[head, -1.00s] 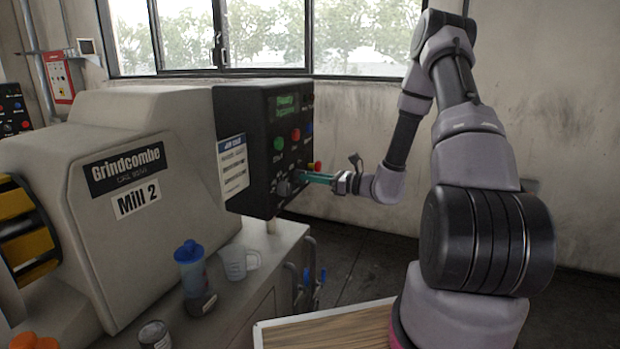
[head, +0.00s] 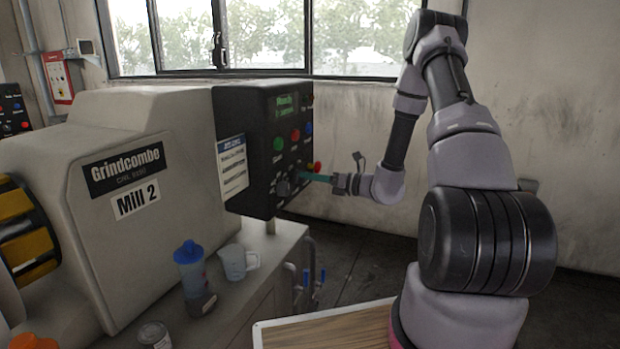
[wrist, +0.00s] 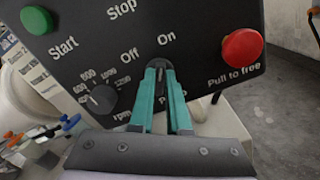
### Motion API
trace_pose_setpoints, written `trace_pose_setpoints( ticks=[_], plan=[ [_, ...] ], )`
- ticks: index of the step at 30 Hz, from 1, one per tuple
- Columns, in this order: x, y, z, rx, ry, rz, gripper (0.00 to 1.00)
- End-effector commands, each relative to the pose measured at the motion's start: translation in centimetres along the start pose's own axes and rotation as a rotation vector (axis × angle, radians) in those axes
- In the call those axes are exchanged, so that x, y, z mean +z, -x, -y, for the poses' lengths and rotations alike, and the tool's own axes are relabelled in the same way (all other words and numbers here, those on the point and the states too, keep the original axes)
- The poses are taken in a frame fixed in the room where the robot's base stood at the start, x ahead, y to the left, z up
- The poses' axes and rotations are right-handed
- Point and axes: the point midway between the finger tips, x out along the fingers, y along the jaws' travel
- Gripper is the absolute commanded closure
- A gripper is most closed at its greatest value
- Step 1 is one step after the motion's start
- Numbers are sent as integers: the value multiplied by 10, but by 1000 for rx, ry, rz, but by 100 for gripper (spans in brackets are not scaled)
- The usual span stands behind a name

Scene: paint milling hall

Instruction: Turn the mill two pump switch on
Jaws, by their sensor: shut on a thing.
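The black control panel (head: 262,150) of Mill 2 carries the pump switch. In the wrist view my gripper (wrist: 160,72), with teal fingers, is shut on the dark handle of the pump switch (wrist: 159,66) below the Off and On labels. The handle appears turned toward On relative to the tilted lettering, though its tip is small and partly hidden. In the head view my gripper (head: 318,178) reaches the panel's lower front from the right; the switch is hard to make out there.
A red Pull to free button (wrist: 242,50) sits right of the switch. A black rpm knob (wrist: 102,99) and green Start button (wrist: 37,20) are left. Below the panel, a blue-lidded bottle (head: 190,266) and clear jug (head: 237,262) stand on the bench.

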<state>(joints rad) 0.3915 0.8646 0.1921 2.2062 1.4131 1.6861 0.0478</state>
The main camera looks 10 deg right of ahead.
Motion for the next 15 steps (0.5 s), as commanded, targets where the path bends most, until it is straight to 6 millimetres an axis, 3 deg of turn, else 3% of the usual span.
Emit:
trace_pose_setpoints(
  ticks=[10, 12, 13, 15],
  plan=[
    [0, 0, 0, -1, -4, 1, 100],
    [0, 0, 0, -1, -4, 1, 66],
    [0, 0, 0, -1, -4, 1, 55],
    [0, 0, 0, -1, -4, 1, 55]
  ],
)
